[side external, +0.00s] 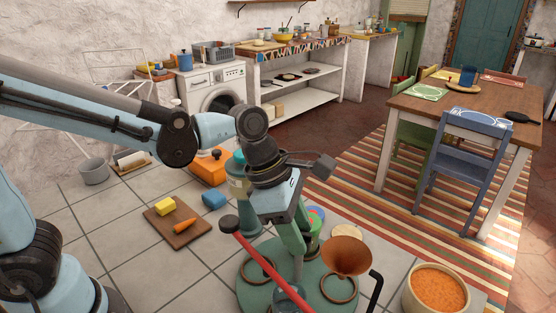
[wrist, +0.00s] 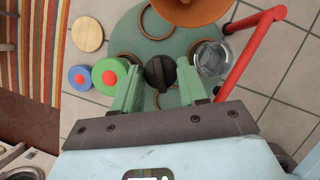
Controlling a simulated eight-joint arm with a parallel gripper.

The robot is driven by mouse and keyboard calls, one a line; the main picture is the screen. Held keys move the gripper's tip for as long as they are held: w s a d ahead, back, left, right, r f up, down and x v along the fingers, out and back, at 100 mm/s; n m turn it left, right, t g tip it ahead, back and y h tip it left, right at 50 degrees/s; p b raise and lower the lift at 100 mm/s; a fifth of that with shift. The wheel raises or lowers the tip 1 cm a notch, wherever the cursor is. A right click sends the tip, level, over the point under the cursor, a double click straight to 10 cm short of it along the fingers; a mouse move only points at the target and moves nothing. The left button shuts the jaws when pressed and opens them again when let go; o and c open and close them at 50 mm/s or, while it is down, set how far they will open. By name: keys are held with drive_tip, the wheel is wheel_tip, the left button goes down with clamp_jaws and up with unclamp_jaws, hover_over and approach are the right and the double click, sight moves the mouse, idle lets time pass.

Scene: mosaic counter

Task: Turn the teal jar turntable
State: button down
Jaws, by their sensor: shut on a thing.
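The teal turntable (side external: 248,297) is a round disc on the tiled floor with brown rings on top. It also shows in the wrist view (wrist: 186,38), under my fingers. A dark knob (wrist: 160,72) stands near its middle, between my green fingers. My gripper (wrist: 160,88) points down and is shut on this knob. In the side view my gripper (side external: 298,248) reaches down over the disc, and the knob is hard to make out there. A clear glass jar (wrist: 210,58) sits at the disc's edge.
A copper funnel (side external: 346,256) and a red bar (side external: 262,262) stand close around my gripper. Green (wrist: 108,77) and blue (wrist: 78,78) lids with red knobs lie beside the disc. An orange-filled pot (side external: 436,290) stands right; a cutting board (side external: 188,235) lies left.

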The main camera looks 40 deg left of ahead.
drive_tip(key=shift+s+n+t+y, duration=0.1)
drive_tip(key=shift+n+t+y, duration=0.4)
drive_tip(key=shift+n, duration=2)
drive_tip(key=c, duration=0.7)
unclamp_jaws()
drive_tip(key=shift+o, duration=0.2)
drive_tip(key=shift+r, duration=0.15)
drive_tip(key=v, duration=1.1)
drive_tip(key=shift+s+r, duration=0.35)
